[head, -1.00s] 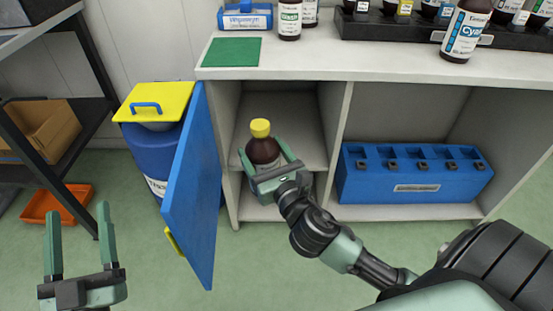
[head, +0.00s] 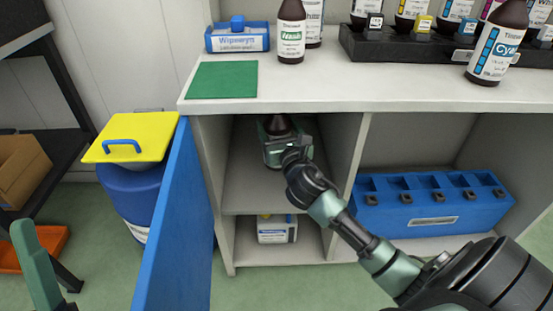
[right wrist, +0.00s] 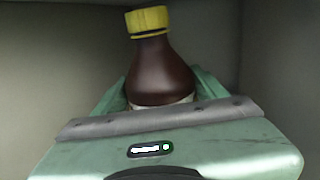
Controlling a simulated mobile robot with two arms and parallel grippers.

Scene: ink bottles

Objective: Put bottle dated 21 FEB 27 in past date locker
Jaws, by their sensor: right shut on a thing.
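My right gripper (head: 284,150) is inside the upper compartment of the open locker (head: 250,180), below the countertop. It is shut on a brown bottle (head: 276,124), whose upper part the countertop hides in the head view. In the right wrist view the bottle (right wrist: 163,75) has a yellow cap and stands nearly upright between the fingers. Its label is mostly hidden and no date can be read. The blue door (head: 176,225) stands open to the left.
A white labelled box (head: 277,230) is in the lower compartment. A blue rack (head: 432,205) stands in the right bay. Bottles, a black stand (head: 375,48) and a green mat (head: 222,80) are on the counter. A yellow-lidded blue bin (head: 135,190) is behind the door.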

